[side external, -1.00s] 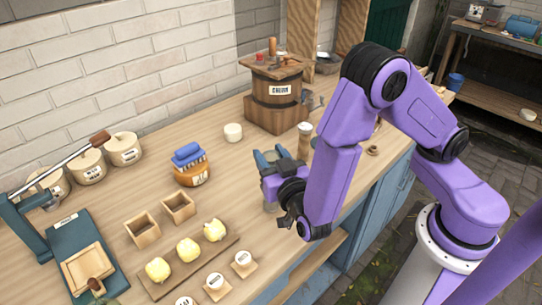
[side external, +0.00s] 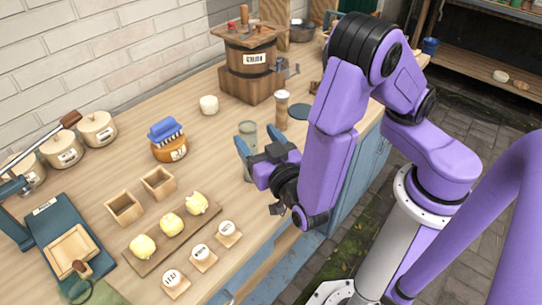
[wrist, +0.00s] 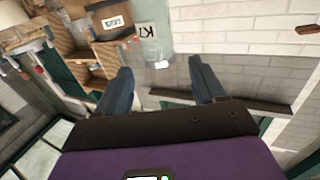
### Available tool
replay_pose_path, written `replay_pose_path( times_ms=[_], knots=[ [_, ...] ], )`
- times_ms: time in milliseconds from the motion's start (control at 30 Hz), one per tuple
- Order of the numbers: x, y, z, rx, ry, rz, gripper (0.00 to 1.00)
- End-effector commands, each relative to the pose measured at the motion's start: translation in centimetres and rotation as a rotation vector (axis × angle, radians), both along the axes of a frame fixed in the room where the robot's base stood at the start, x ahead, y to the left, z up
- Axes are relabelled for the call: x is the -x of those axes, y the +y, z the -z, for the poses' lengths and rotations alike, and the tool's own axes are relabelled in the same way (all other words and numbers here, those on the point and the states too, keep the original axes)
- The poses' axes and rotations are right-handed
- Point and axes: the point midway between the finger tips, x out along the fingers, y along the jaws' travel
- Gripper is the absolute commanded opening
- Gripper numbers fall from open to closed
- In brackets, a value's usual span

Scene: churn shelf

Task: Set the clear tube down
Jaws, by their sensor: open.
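The clear tube (side external: 248,131) is a greenish see-through cylinder. It appears upright on the wooden worktop, in front of the wall side of my gripper. My gripper (side external: 261,144) has blue fingers spread apart, with nothing clamped between them. One finger covers part of the tube in the side view. In the wrist view the tube (wrist: 152,40) shows a white label and lies just beyond the gap between my open fingertips (wrist: 160,66). I cannot tell whether a finger touches it.
A honey-coloured jar with a blue brush (side external: 169,147), two small wooden boxes (side external: 158,183) and a board of yellow lumps (side external: 171,225) lie left. Worktop between jar and tube is clear.

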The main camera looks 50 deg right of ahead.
Motion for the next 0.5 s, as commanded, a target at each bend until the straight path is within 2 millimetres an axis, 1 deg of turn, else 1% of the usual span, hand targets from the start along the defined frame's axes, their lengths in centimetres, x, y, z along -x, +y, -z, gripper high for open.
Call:
replay_pose_path(
  times_ms=[33,200,333,500],
  knots=[
    [1.1,0.6,0.0,0.000,-0.001,-0.008,0.69],
    [3.9,1.7,0.0,-0.001,0.000,-0.005,0.69],
    [5.3,2.2,0.0,-0.001,0.000,-0.003,0.69],
    [6.2,2.5,0.0,0.000,0.000,0.000,0.69]
  ],
)
